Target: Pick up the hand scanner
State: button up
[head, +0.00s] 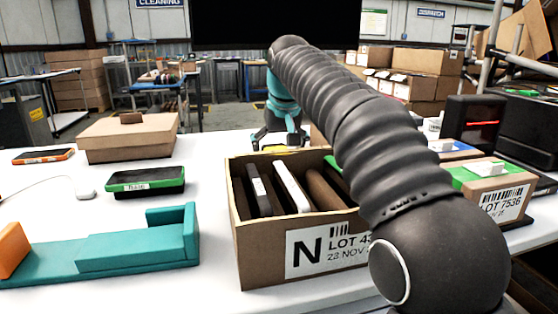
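My gripper (281,140) is past the far side of the open carton (262,262), pointing down, with its dark fingers spread apart. A small yellow patch (286,149) shows just below it, partly hidden by the carton's rim. I cannot tell whether that is the hand scanner. A black handheld device with a green edge and white label (146,183) lies left of the carton. An orange-edged device with a dark screen (43,156) lies at the far left. Neither is clearly a hand scanner. My arm hides part of the table behind the carton.
The carton holds several upright flat items. A teal holder (140,250) lies at the front left, a closed brown box (128,137) at the back left. A cable with a white plug (85,189) lies between. Labelled boxes (498,193) stand right of my arm.

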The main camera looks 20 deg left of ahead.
jog(key=c, duration=1.2)
jog(key=shift+r, duration=0.1)
